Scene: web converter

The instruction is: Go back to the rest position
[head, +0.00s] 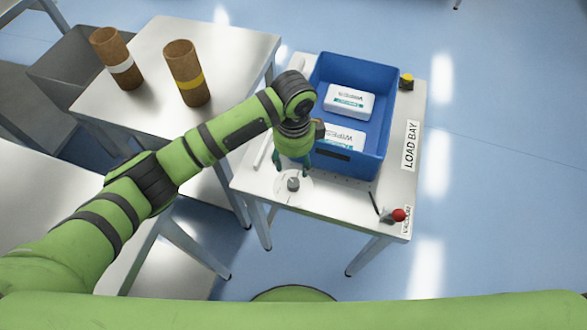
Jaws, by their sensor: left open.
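My left arm comes in from the lower left and reaches over the load bay table (408,185). My left gripper (291,172) points down beside the near left corner of the blue bin (378,130). It is open, with its fingers above a small grey knob on a pale disc (292,187). I cannot tell whether the fingers touch the knob. In the bin lie two white wipes packs, one farther back (350,101) and one nearer (338,138), the nearer one partly behind my arm. My right gripper is not in view.
A red-knobbed lever (398,215) stands at the table's near right corner, and a yellow-and-black button (406,81) at its far right. Two brown rolls, white-banded (117,57) and yellow-banded (186,73), stand on the left table (225,45). The blue floor to the right is clear.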

